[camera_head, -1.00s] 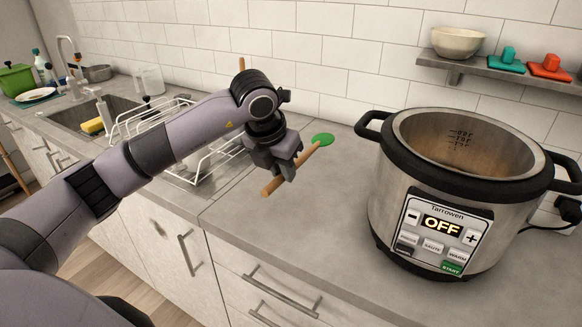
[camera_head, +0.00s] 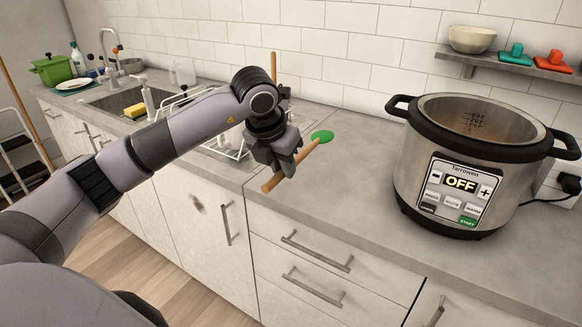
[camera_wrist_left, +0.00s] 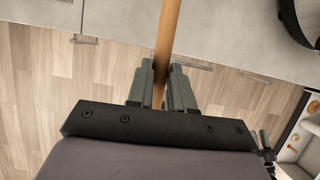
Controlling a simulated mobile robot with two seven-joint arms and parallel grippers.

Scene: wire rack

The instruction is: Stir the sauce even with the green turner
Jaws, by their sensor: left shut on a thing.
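The green turner has a wooden handle (camera_head: 270,185) and a round green head (camera_head: 322,136). My left gripper (camera_head: 286,168) is shut on the handle and holds the turner tilted above the counter, left of the cooker. In the left wrist view the handle (camera_wrist_left: 168,35) runs up between the fingers (camera_wrist_left: 160,88) of this gripper. The large steel cooker (camera_head: 410,165) stands on the counter at the right, open at the top, its display reading OFF. Its inner wall shows level marks. The sauce is hidden by the cooker's front rim.
A white wire rack (camera_head: 232,148) stands behind my left arm, beside the sink (camera_head: 112,101). A wall shelf (camera_head: 500,66) holds a bowl (camera_head: 472,38) and teal and red lidded items. The counter between gripper and cooker (camera_head: 350,170) is clear.

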